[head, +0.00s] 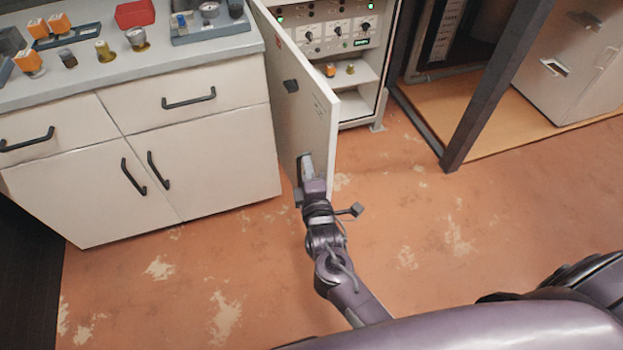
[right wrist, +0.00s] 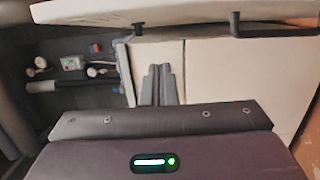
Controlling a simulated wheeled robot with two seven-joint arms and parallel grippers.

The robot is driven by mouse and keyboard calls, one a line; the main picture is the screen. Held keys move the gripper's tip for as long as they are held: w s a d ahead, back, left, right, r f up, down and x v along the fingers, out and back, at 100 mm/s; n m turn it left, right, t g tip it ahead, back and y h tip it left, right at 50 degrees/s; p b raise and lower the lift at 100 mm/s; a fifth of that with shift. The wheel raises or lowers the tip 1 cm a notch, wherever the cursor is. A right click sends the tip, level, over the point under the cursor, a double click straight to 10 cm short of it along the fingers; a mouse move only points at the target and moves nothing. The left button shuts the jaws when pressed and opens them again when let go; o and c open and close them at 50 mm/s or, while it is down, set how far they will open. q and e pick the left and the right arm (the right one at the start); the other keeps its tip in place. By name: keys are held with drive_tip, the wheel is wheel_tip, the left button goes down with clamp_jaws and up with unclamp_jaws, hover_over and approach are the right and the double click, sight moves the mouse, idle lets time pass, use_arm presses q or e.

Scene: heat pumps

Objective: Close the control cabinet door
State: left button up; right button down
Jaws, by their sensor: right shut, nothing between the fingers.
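The control cabinet door (head: 312,118) is a cream panel standing wide open, swung out toward me. A small black latch (head: 291,86) is on its left-facing side. The cabinet (head: 383,75) behind it shows its inside, with a control panel (head: 338,32) of knobs and green lights. My right gripper (head: 306,163) is at the left-facing side of the door, low and near its free edge. Whether it touches the door I cannot tell. Its fingers (right wrist: 158,84) are together and empty in the right wrist view. My left gripper is out of view.
A cream counter (head: 225,120) with black handles stands just left of the door; orange and yellow parts and a red box (head: 135,13) are on top. A dark post (head: 490,90) stands to the right. The floor (head: 410,215) in front of the cabinet is clear.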

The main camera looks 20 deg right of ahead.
sight(320, 148)
drive_tip(key=shift+w+d, duration=1.15)
drive_tip(key=shift+w, duration=0.2)
drive_tip(key=shift+w+d, duration=1.1)
drive_tip(key=shift+w, duration=0.2)
